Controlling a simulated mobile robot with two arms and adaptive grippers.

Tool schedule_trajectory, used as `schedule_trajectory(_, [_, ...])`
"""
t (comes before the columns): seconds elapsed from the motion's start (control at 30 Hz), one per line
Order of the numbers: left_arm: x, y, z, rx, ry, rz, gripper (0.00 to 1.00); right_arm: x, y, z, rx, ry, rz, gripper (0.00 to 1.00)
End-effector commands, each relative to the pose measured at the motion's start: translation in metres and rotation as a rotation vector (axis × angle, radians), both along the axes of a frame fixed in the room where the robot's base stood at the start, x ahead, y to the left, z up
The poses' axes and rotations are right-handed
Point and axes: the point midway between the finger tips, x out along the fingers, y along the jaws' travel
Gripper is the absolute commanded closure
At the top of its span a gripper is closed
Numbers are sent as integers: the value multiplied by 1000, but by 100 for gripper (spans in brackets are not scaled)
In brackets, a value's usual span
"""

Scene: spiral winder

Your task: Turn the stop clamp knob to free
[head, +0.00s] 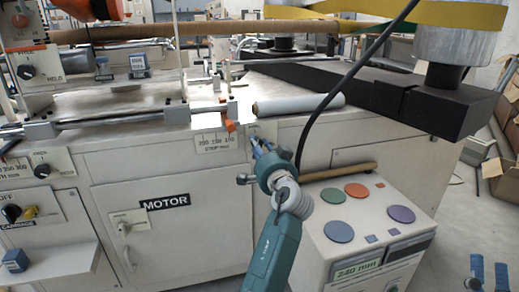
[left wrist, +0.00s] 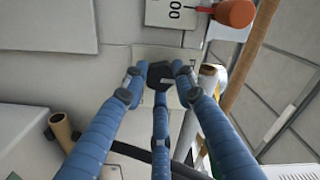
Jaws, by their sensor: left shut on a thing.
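A black knob (left wrist: 160,74) with a small pale mark shows in the left wrist view, on a light plate on the machine front. My left gripper (left wrist: 158,82) has its blue fingers closed around this knob. In the head view my left gripper (head: 260,145) reaches the cabinet front just right of the stop scale plate (head: 216,142). It hides the knob there, and the plate's lettering is too small to read. The knob's setting cannot be made out. My right gripper (head: 488,272) shows at the lower right edge, its blue fingers apart and empty.
A control box (head: 360,245) with coloured buttons stands close below and right of my left gripper. A black cable (head: 325,105) hangs just right of it. A grey roll (head: 297,104) lies above. An orange handle (head: 229,126) sits up left. The MOTOR door (head: 170,235) is lower left.

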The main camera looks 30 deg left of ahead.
Motion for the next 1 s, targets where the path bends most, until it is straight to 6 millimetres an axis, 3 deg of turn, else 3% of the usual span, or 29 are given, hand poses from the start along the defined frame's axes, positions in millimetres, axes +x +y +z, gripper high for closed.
schedule_trajectory(0.37, [-4, 5, -6, -11, 7, 15, 99, -1, 0, 1, 3, -8, 0, 60])
schedule_trajectory(0.4, [-4, 5, -7, -11, 7, 15, 69, -1, 0, 1, 3, -7, 1, 60])
schedule_trajectory(0.5, [-3, 5, -6, -10, 6, 14, 55, -1, 0, 1, 3, -7, 1, 60])
schedule_trajectory(0.8, [-2, 2, -1, -8, 1, 7, 55, -1, 0, 2, 2, -9, 0, 60])
schedule_trajectory(1.0, [-2, 3, 27, -9, -6, 8, 55, -1, 0, 2, 2, -9, 0, 60])
